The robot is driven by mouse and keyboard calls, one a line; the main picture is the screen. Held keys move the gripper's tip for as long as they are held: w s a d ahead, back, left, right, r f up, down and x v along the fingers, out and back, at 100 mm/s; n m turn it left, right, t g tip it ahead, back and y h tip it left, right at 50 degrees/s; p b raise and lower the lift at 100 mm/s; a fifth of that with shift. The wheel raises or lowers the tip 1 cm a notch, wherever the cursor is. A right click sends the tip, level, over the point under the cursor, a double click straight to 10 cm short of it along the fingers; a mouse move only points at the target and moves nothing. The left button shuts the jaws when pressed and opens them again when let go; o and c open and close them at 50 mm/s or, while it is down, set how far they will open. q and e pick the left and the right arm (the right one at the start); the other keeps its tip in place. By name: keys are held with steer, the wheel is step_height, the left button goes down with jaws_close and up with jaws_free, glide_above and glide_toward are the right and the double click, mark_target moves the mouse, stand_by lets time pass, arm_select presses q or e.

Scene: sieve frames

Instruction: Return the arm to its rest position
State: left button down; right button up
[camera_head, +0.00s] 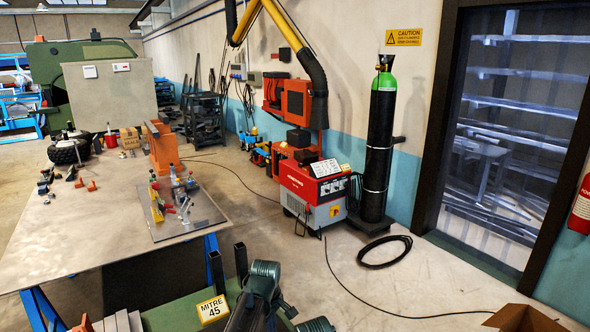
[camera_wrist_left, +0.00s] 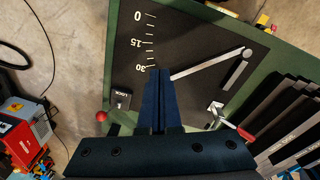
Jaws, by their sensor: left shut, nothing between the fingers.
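My left gripper (camera_wrist_left: 158,72) shows in the left wrist view with its two dark blue fingers together and nothing between them. It points over a dark plate (camera_wrist_left: 190,28) with angle marks 0, 15 and 30, on a green machine bed (camera_wrist_left: 262,45). I cannot tell from this view whether the fingertips touch the plate. In the head view, a dark arm part of mine (camera_head: 262,285) shows at the bottom middle; its fingertips are not visible. My right gripper is not in view.
Near the plate are a silver pointer bar (camera_wrist_left: 208,64), a red knob (camera_wrist_left: 101,116) and several dark bars (camera_wrist_left: 285,110). A MITRE 45 sign (camera_head: 212,310) stands close to my arm. A work table (camera_head: 70,235) is at left, a red welder (camera_head: 312,190) beyond; the floor at right is mostly clear.

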arm_select(q)
steer(key=s+f+m+g+y+b, duration=0.1)
steer(key=s+f+m+b, duration=0.1)
steer(key=s+m, duration=1.3)
steer(key=shift+s+d+f, duration=0.45)
steer(key=shift+s, duration=2.2)
